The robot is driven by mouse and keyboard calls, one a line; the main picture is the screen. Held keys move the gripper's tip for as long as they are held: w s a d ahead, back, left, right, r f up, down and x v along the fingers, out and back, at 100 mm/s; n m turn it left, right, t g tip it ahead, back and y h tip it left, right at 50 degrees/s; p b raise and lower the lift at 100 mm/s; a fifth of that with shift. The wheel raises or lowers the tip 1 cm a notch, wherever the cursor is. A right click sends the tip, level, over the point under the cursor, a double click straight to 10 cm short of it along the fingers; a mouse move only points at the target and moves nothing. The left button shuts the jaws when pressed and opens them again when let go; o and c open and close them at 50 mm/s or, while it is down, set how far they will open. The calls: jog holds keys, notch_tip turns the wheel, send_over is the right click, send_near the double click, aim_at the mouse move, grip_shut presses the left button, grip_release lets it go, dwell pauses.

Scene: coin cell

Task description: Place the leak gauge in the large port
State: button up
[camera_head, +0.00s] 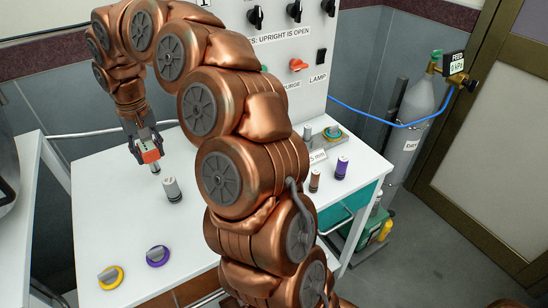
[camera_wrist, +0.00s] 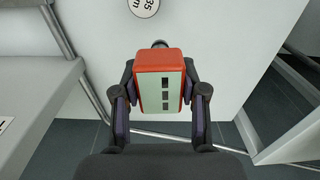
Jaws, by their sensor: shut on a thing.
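My gripper (camera_head: 147,146) is at the upper left of the head view, over the left part of the white bench. It is shut on the leak gauge (camera_head: 151,156), a red-orange block with a short dark stem below it. In the wrist view the gauge (camera_wrist: 158,85) sits between both fingers, its pale green face with dark display windows toward the camera. The gauge appears to be above the bench top, near its left edge. I cannot pick out the large port for certain; my arm covers the middle of the bench.
A grey cylinder (camera_head: 171,190) stands just right of the gauge. Yellow-ringed (camera_head: 110,276) and purple-ringed (camera_head: 157,256) knobs lie at the front left. Brown (camera_head: 314,181) and purple (camera_head: 341,168) cylinders and a teal-ringed fitting (camera_head: 333,134) are at the right. A round label (camera_wrist: 144,6) reads 35.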

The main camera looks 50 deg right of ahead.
jog(key=s+d+m+b, duration=0.1)
jog(key=s+d+m, duration=0.4)
jog(key=s, duration=0.3)
jog(key=s+d+r+m+b, duration=0.1)
jog(key=s+d+m, duration=0.4)
jog(key=s, duration=0.3)
jog(key=s+d+m+b, duration=0.1)
jog(key=s+d+m, duration=0.3)
jog(key=s, duration=0.4)
jog(key=shift+m, duration=0.3)
jog(key=shift+w+d+f+p, duration=0.7)
jog(key=shift+w+d, duration=0.5)
jog(key=shift+d, duration=1.25)
jog(key=shift+w+d+f+p, duration=0.5)
jog(key=shift+w+d+f, duration=0.55)
jog(key=shift+d, duration=1.4)
jog(key=shift+w+d+f+p, duration=0.65)
jog(key=shift+w+d, duration=0.65)
jog(key=shift+d, duration=1.15)
jog(key=shift+f, duration=0.1)
jog(key=shift+f, duration=0.15)
jog(key=o, duration=1.3)
jog(key=shift+c, duration=0.2)
